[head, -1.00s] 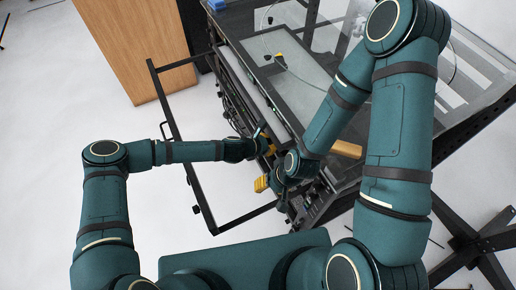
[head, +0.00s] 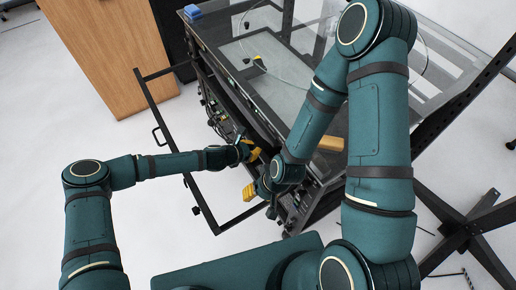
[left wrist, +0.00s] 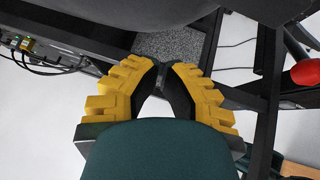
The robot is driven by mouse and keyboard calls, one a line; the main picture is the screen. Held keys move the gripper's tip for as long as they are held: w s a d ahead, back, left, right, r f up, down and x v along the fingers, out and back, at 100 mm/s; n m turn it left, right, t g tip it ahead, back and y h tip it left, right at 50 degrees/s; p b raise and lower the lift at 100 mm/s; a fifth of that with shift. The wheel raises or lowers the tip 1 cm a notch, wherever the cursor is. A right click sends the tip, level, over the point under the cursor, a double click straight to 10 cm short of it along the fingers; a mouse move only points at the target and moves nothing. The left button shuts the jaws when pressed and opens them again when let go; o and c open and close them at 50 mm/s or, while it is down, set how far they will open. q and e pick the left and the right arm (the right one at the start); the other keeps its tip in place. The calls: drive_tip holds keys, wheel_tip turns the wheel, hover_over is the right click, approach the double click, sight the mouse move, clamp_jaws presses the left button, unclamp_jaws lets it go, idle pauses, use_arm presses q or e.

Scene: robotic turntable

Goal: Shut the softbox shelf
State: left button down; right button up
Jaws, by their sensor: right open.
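The shelf appears to be the black rectangular frame (head: 161,108) with a small handle, sticking out to the left from the black turntable cabinet (head: 225,82). My left gripper (head: 252,150), with yellow fingers, is at the cabinet's front side, to the right of the frame's open middle. In the left wrist view its yellow-and-black fingers (left wrist: 165,72) lean together at the tips, and I see no clear object between them. My right gripper (head: 249,192) is open, lower, near the frame's lower right corner. Whether either touches the frame is unclear.
A glass-topped table (head: 440,62) stands over the cabinet at the right. A wooden cabinet (head: 110,50) stands at the upper left. Cables (left wrist: 45,62) hang along the cabinet in the left wrist view. Black stand legs (head: 470,230) are at the lower right. The floor at left is clear.

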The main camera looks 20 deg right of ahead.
use_arm(q)
drive_tip(key=p+v, duration=0.2)
drive_tip(key=v, duration=0.8)
drive_tip(key=shift+s+a, duration=0.25)
drive_tip(key=shift+a, duration=0.05)
